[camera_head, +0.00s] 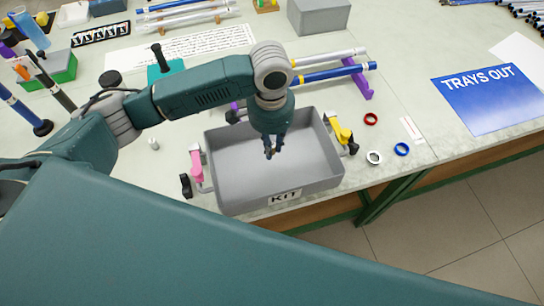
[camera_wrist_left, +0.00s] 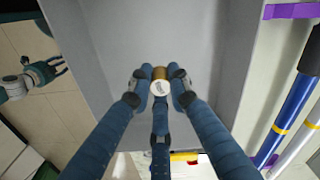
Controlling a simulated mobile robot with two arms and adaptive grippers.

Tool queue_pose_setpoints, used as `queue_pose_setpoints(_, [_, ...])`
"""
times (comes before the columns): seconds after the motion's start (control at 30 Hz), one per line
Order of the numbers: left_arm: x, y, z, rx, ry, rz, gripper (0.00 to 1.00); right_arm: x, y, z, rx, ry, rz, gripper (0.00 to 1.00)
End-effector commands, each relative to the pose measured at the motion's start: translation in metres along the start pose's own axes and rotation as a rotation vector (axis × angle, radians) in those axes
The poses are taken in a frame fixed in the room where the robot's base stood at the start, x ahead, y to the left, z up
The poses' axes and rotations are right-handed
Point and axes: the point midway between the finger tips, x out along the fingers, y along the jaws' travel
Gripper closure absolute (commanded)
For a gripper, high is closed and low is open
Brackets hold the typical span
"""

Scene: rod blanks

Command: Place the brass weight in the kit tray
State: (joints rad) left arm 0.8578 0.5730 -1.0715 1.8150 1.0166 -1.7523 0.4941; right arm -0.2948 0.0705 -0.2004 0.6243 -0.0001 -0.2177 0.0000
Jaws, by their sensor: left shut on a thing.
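The kit tray (camera_head: 235,178) is a grey open box with a KIT label on its front, standing near the table's front edge. My left gripper (camera_head: 270,152) points down over the inside of the tray. In the left wrist view, its fingers (camera_wrist_left: 160,88) are closed around the brass weight (camera_wrist_left: 160,73), a small cylinder with a pale end face. The grey tray floor and walls show behind it. The weight is mostly hidden by the fingers in the head view. My right gripper (camera_wrist_left: 45,74) shows at the left of the wrist view, over the floor, with its fingers spread.
A pink clamp (camera_head: 196,165) and a yellow clamp (camera_head: 340,132) flank the tray. Rods lie on a purple rack (camera_head: 360,84) behind it. Red (camera_head: 371,118), white (camera_head: 374,157) and blue (camera_head: 401,149) rings lie to the right. A small silver cylinder (camera_head: 153,144) stands left.

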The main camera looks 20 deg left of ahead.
Motion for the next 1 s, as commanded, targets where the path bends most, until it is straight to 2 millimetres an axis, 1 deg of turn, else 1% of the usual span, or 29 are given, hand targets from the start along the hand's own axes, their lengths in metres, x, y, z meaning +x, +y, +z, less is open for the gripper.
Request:
queue_pose_setpoints(0.03, [0.008,0.000,0.000,-0.001,-0.001,0.000,1.00,-0.002,0.002,0.002,-0.001,-0.003,0.002,0.60])
queue_pose_setpoints(0.1, [0.018,0.000,0.000,-0.001,0.000,0.000,1.00,-0.003,0.004,0.004,-0.002,-0.007,0.004,0.60])
queue_pose_setpoints(0.27, [0.031,0.000,-0.001,-0.001,0.001,-0.001,1.00,-0.004,0.008,0.010,-0.004,-0.015,0.009,0.60])
queue_pose_setpoints(0.5, [0.064,0.000,0.000,-0.001,0.001,0.000,1.00,-0.007,0.009,0.011,-0.005,-0.017,0.010,0.60])
queue_pose_setpoints(0.6, [0.070,0.000,-0.001,0.000,0.002,-0.001,1.00,-0.008,0.009,0.010,-0.005,-0.017,0.010,0.60])
queue_pose_setpoints(0.93, [0.072,0.000,-0.001,0.000,0.002,0.000,1.00,-0.008,0.009,0.010,-0.004,-0.016,0.010,0.60])
queue_pose_setpoints(0.97, [0.073,-0.001,-0.001,0.000,0.002,-0.001,0.79,-0.008,0.009,0.010,-0.004,-0.016,0.010,0.60])
queue_pose_setpoints(1.0, [0.073,-0.001,-0.001,0.000,0.002,-0.001,0.71,-0.008,0.009,0.010,-0.004,-0.015,0.010,0.60])
